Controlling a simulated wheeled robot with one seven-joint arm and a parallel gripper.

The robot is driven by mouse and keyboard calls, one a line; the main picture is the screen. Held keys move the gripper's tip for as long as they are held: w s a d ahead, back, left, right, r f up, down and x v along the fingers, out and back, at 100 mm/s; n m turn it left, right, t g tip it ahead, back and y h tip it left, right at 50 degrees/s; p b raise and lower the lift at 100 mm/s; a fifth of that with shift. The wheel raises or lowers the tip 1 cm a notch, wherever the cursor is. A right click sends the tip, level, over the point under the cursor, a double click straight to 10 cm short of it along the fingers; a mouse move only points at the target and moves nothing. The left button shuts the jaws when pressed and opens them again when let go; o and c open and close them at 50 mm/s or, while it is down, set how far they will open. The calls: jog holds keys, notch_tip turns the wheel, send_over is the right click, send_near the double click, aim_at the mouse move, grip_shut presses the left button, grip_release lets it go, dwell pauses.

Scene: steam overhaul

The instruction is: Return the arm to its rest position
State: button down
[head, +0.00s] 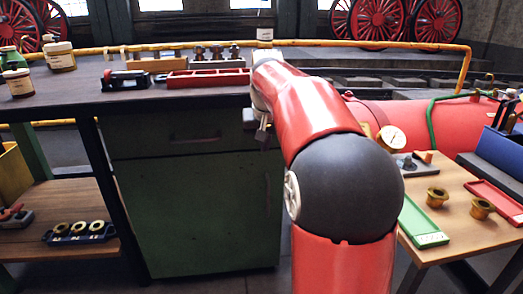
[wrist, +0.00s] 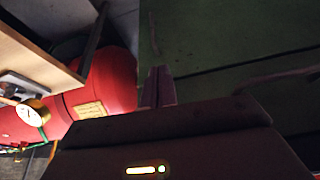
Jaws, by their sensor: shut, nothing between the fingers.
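My red arm reaches away from me across the middle of the head view, with a dark joint nearest. Its far end hangs in front of the workbench edge. My gripper (head: 263,137) shows there only in small part, pointing down beside the green cabinet, mostly hidden by the arm. In the wrist view my gripper's fingers (wrist: 158,88) are together with nothing between them. The dark green cabinet front (wrist: 220,45) is beyond them.
The workbench (head: 150,102) carries a red tray (head: 208,79), bottles and tools. A wooden table (head: 455,190) on the right holds a green tray (head: 421,224), a red tray (head: 494,201) and brass bushings. A red boiler (head: 440,122) with a gauge (head: 391,138) lies behind it.

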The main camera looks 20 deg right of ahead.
jog(key=s+a+n+y, duration=0.1)
jog(key=s+a, duration=0.4)
jog(key=s, duration=0.3)
jog(key=s+a+n, duration=0.1)
jog(key=s+a, duration=0.4)
jog(key=s, duration=0.3)
jog(key=s+a+f+n+t, duration=0.1)
jog(key=s+a+f, duration=0.3)
jog(key=s+f, duration=0.5)
jog(key=s+n, duration=0.1)
jog(key=s, duration=0.2)
jog(key=shift+s+a+f+y, duration=0.15)
jog(key=shift+s+f+y, duration=0.15)
jog(key=shift+s, duration=0.1)
